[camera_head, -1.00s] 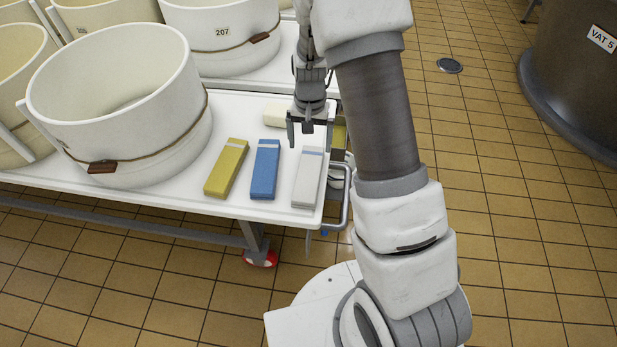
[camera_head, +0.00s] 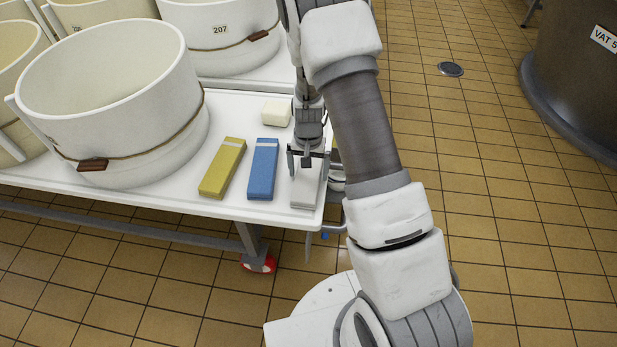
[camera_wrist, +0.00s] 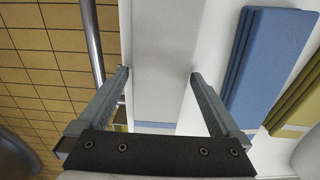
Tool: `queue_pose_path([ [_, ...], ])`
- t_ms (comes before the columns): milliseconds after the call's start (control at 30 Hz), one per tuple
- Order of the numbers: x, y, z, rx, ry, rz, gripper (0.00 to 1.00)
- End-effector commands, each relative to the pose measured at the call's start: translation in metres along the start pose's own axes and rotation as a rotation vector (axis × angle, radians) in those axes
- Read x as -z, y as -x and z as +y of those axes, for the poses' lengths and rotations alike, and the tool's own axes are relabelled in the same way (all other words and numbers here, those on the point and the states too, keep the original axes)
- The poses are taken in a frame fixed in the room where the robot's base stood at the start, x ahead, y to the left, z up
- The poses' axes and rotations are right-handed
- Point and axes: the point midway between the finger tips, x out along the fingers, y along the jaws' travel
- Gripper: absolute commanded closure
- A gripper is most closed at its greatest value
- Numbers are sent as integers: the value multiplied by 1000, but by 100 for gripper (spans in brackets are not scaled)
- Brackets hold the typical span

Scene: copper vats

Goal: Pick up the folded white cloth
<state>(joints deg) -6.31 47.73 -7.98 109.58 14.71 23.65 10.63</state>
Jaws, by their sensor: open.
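The folded white cloth (camera_head: 306,190) lies flat near the right end of the white table, with its far part hidden by my gripper in the head view. In the wrist view the white cloth (camera_wrist: 165,65) runs between my two fingers. My gripper (camera_head: 307,165) is open over the far part of the cloth, pointing down. In the wrist view the fingers of my gripper (camera_wrist: 158,75) stand on either side of the cloth. I cannot tell how far the fingertips are above the table.
A folded blue cloth (camera_head: 263,168) and a yellow cloth (camera_head: 222,168) lie left of the white one. A pale block (camera_head: 276,112) sits behind them. A large cream tub (camera_head: 110,110) stands at the left of the white table (camera_head: 150,200). A metal rail (camera_wrist: 92,40) runs along the table edge.

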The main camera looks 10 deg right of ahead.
Motion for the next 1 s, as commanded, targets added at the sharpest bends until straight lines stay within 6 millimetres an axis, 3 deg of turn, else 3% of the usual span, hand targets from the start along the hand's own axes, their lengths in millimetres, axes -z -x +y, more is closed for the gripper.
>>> queue_pose_path([
  [167, 0, 1, 0, 1, 0, 1, 2],
  [600, 0, 1, 0, 0, -1, 1, 81],
  [1000, 1, 10, 0, 1, -1, 2, 83],
])
